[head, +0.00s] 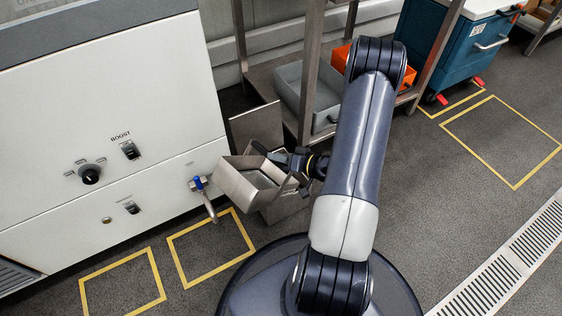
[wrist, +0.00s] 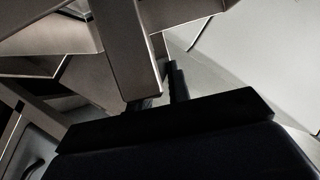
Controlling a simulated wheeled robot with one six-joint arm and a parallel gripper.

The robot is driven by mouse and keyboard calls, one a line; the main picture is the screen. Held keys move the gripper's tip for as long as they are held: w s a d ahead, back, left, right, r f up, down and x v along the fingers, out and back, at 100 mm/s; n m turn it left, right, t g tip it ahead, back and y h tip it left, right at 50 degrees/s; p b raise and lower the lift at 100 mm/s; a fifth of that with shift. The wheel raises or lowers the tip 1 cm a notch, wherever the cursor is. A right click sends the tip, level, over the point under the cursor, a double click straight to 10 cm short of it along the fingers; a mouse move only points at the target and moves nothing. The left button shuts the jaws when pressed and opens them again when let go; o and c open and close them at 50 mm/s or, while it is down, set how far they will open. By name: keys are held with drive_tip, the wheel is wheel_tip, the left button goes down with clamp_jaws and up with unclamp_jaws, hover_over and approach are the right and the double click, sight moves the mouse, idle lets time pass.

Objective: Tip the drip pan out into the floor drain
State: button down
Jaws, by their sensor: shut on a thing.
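The drip pan (head: 236,186) is an open, square metal pan with a bar handle, left of the middle in the head view. It is held beside the white machine, near a tap with a blue handle (head: 203,190). My gripper (head: 282,160) is shut on the pan's handle, and the pan looks roughly level. In the wrist view the metal handle bar (wrist: 127,45) runs down between the dark fingers. What the pan holds I cannot tell clearly. The floor drain (head: 507,262) is a long pale grate at the lower right, well apart from the pan.
A white machine (head: 110,110) with knobs stands at the left. A metal rack (head: 308,80) holds a grey bin (head: 300,92) and an orange bin (head: 400,77) behind my arm. A blue cart (head: 460,45) stands at the back right. Dark floor between cart and drain is clear.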

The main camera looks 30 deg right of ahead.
drive_tip(key=shift+r, duration=0.1)
drive_tip(key=shift+w+d+r+m+y+p, duration=0.1)
drive_tip(key=shift+w+d+m+y+p, duration=0.1)
drive_tip(key=shift+d+m, duration=0.25)
drive_tip(key=shift+w+d+r+m+y+p, duration=0.15)
drive_tip(key=shift+d+m+y, duration=0.1)
drive_tip(key=shift+d, duration=0.35)
idle(0.4)
